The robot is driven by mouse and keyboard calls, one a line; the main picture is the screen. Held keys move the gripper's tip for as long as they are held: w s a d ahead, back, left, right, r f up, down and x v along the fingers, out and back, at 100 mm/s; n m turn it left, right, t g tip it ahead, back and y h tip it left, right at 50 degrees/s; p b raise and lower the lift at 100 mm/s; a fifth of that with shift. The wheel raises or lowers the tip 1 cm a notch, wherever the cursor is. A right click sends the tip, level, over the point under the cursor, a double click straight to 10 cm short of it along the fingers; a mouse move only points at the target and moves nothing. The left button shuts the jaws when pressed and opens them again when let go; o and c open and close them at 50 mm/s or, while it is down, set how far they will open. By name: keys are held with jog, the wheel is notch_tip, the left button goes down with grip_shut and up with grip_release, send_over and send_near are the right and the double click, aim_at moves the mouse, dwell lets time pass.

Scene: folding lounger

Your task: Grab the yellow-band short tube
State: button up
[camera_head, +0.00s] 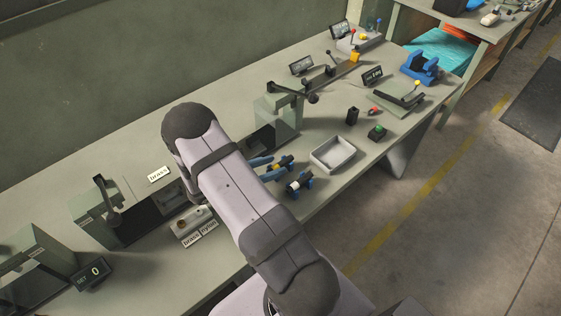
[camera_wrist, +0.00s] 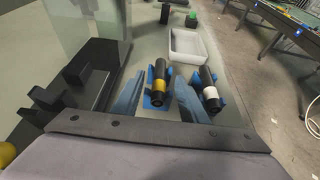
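The yellow-band tube (camera_wrist: 160,86), black with a yellow band, lies in a blue cradle (camera_wrist: 148,101) in the wrist view. My gripper (camera_wrist: 158,90) is open, with one blue finger on each side of this tube in the picture.
A white tray (camera_wrist: 188,57) stands beyond the tubes. A green-grey machine (camera_head: 279,117) stands close to my arm in the head view. A black block (camera_head: 352,116) and a green button box (camera_head: 377,132) stand past the tray. The bench's front edge is near the tubes.

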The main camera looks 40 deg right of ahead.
aim_at(277, 165)
jog(key=shift+x, duration=1.3)
grip_shut()
jog(key=shift+r, duration=0.2)
notch_tip(277, 165, up, 10)
jog(key=b, duration=0.2)
jog(key=shift+f, duration=0.2)
